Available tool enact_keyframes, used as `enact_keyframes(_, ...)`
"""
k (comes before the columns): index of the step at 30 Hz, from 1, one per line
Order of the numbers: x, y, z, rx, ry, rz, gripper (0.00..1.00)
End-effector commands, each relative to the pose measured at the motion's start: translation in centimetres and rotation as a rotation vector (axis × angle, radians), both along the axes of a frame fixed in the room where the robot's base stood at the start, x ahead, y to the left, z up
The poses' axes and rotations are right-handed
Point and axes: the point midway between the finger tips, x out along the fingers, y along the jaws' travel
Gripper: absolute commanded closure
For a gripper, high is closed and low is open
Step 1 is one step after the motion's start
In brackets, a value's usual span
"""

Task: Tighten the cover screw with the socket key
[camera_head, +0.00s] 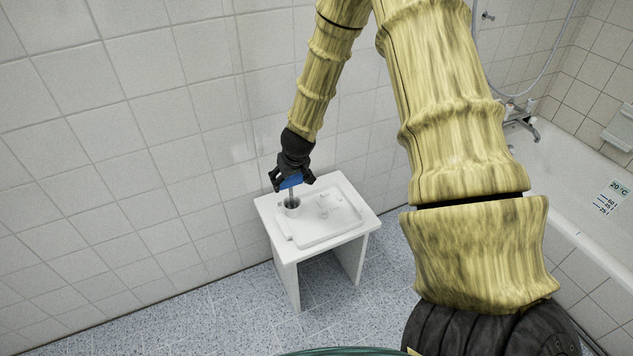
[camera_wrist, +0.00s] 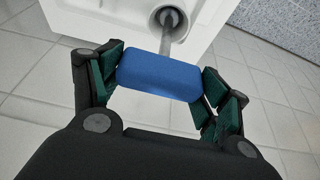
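My gripper (camera_head: 291,180) is above the left part of a small white table and is shut on the blue handle of the socket key. In the wrist view the blue handle of the socket key (camera_wrist: 158,76) sits between the green-padded fingers of my gripper (camera_wrist: 160,82). The key's grey shaft (camera_wrist: 167,42) runs down into a round cup-like holder (camera_wrist: 157,14), which also shows in the head view (camera_head: 292,209). The shaft's lower end is dark inside the holder; whether it rests on the bottom cannot be told. The cover screw cannot be made out.
The white table (camera_head: 289,275) carries a shallow tray-like panel (camera_head: 318,234) with small fittings on it. A tiled wall (camera_head: 130,160) stands close behind and to the left. A bathtub (camera_head: 560,200) with a tap (camera_head: 521,122) is at the right. Speckled floor (camera_head: 215,320) is open in front.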

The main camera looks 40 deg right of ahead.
Motion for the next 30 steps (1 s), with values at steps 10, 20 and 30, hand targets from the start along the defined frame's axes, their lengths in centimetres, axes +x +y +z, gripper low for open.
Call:
enact_keyframes(10,0.0,0.0,0.3,0.0,0.0,0.0,0.66)
enact_keyframes(20,0.0,0.0,1.6,0.0,0.0,0.0,0.67)
enact_keyframes(30,0.0,0.0,2.9,0.0,0.0,0.001,0.67)
